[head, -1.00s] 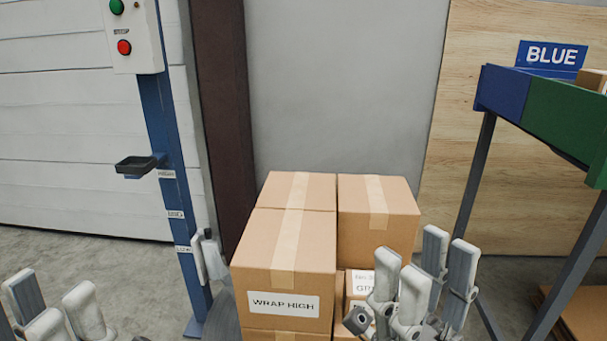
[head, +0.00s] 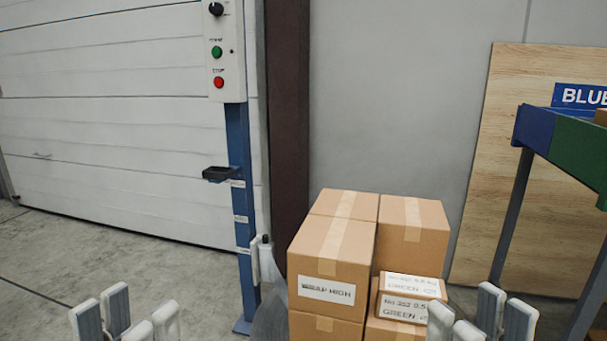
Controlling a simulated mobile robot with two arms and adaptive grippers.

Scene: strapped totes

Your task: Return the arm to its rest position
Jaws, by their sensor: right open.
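My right gripper (head: 481,318) is at the bottom right of the head view, open and empty. My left gripper (head: 126,318) is at the bottom left, fingers spread, open and empty, over the bare floor in the picture. Both arms behind the fingers are out of the frame.
A carton labelled WRAP HIGH (head: 329,255) stands in a stack with other cartons (head: 413,230). Left of it is a blue post (head: 240,190) with a control box (head: 225,60) and small black tray (head: 218,174). A blue-and-green rack (head: 560,145) stands right. Floor at left is clear.

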